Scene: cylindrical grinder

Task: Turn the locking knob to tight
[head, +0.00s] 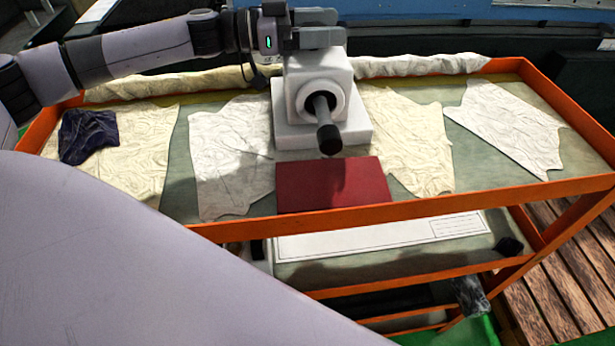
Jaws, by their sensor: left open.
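A white block-shaped fixture (312,76) stands on a square white base on the orange cart's top. A grey shaft with a black end (329,138) sticks out of the round opening in its front face, toward me and down. My left gripper (326,30) is at the top of the fixture, pointing right, with its grey fingers over the upper part. It is open. I cannot make out a separate locking knob; the gripper covers the fixture's top, and I cannot tell whether the fingers touch anything there. My right gripper is not in view.
The orange-rimmed cart (372,215) carries pale crumpled cloths (232,150), a dark blue cloth (88,136) and a flat red mat (332,186) in front of the fixture. A white labelled sheet (385,236) lies on the lower shelf. Wooden slats (560,265) are at right.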

